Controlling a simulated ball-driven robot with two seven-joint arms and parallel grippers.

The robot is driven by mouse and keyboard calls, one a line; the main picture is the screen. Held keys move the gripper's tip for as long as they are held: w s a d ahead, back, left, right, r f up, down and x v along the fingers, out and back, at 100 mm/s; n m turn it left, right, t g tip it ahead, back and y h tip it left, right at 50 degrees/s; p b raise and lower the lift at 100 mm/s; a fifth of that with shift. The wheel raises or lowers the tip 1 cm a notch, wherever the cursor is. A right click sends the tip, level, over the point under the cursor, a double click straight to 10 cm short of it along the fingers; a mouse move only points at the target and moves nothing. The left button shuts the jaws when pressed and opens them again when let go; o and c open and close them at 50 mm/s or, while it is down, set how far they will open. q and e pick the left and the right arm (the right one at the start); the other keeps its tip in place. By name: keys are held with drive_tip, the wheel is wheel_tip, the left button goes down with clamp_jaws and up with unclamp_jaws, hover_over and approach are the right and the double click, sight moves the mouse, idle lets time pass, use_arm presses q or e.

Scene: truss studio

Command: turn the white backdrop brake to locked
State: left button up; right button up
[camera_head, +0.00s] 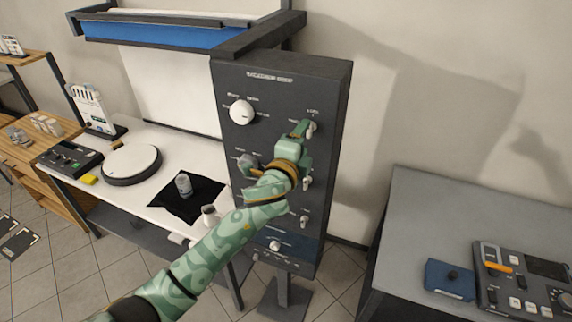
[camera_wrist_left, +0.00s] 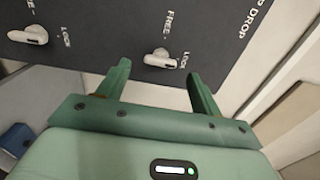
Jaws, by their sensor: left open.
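A small white brake lever (camera_wrist_left: 158,58) sits on the dark control panel, with the words FREE and LOCK printed beside it in the left wrist view. The label that would name its backdrop is not readable. In the head view this lever (camera_head: 312,129) is at the upper right of the panel, partly behind my gripper. My left gripper (camera_wrist_left: 155,85) is open, its two green fingers either side of the lever's position and just short of it, with nothing held. It also shows in the head view (camera_head: 306,130). My right gripper is not in view.
Below on the panel (camera_head: 331,95) are more white levers (camera_head: 304,221), one also in the wrist view (camera_wrist_left: 30,35). A round white knob (camera_head: 241,113) is at its upper left. A white table (camera_head: 140,135) stands left, a grey table (camera_head: 430,215) with a console (camera_head: 525,285) right.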

use_arm(q)
drive_tip(key=b+v, duration=0.1)
drive_tip(key=v, duration=1.2)
